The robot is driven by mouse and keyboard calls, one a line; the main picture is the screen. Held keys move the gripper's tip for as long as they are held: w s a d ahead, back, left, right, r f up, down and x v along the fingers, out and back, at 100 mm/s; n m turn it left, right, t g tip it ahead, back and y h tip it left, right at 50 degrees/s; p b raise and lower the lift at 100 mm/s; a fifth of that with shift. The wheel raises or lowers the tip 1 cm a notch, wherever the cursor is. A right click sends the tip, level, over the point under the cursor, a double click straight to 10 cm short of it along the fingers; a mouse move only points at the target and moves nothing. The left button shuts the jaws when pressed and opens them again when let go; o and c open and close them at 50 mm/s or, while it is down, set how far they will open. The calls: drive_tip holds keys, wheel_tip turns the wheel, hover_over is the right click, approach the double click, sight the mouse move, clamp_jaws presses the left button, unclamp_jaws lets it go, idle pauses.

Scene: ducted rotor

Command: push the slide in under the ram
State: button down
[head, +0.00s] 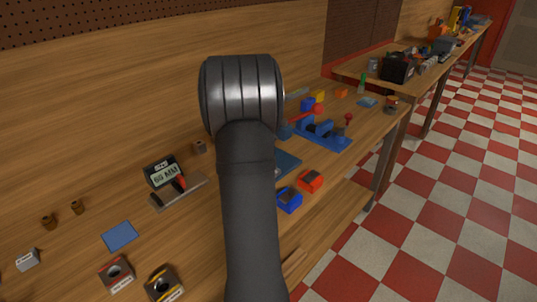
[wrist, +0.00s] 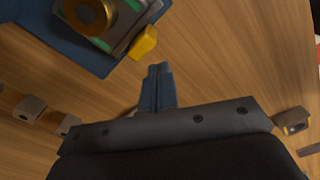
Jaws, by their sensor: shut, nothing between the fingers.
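In the wrist view my gripper (wrist: 158,72) is shut and empty, its blue fingers together. Its tips point at a yellow block (wrist: 143,43) at the corner of a grey and green block (wrist: 122,22), with a visible gap between. The yellow block looks like the slide's end, but I cannot tell surely. A brass ring with a dark centre (wrist: 92,14) sits above the grey block, cut by the frame's top. These are on a blue base plate (wrist: 48,36). In the head view my arm hides the gripper and most of the blue plate (head: 287,163). I cannot make out the ram.
Blue (head: 289,200) and red (head: 311,181) blocks stand right of my arm. A blue fixture (head: 322,134) is behind them. A display box (head: 163,172) stands left. Small blocks (wrist: 30,108) and (wrist: 292,121) flank the gripper. Bare wood lies right of the yellow block.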

drive_tip(key=shift+f, duration=2.05)
drive_tip(key=shift+w+d, duration=0.15)
